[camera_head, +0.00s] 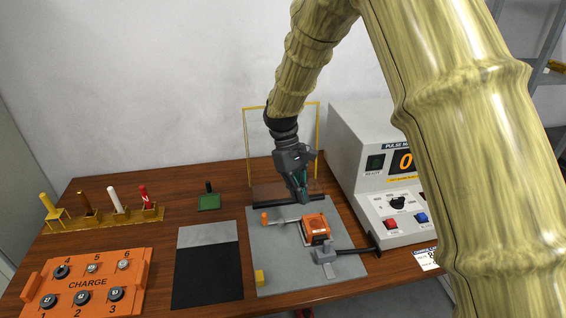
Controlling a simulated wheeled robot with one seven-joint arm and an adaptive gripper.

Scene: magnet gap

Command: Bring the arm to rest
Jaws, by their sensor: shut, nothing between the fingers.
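My gripper (301,196) hangs at the end of my bamboo-like arm, pointing down over the back of the grey plate (270,274). Its fingers look closed and hold nothing. Just below and right of it, an orange block (314,229) sits on the plate, apart from the gripper as far as I can tell. My arm reaches in from the upper right and hides part of the pulse machine (350,137).
An orange CHARGE tray (88,262) with several numbered round parts is at front left. A rack (105,219) of coloured handles stands behind it. A black-and-grey mat (207,272) lies mid-table. A yellow-framed clear screen (246,150) stands behind the plate. A black-handled clamp (325,255) sits front right.

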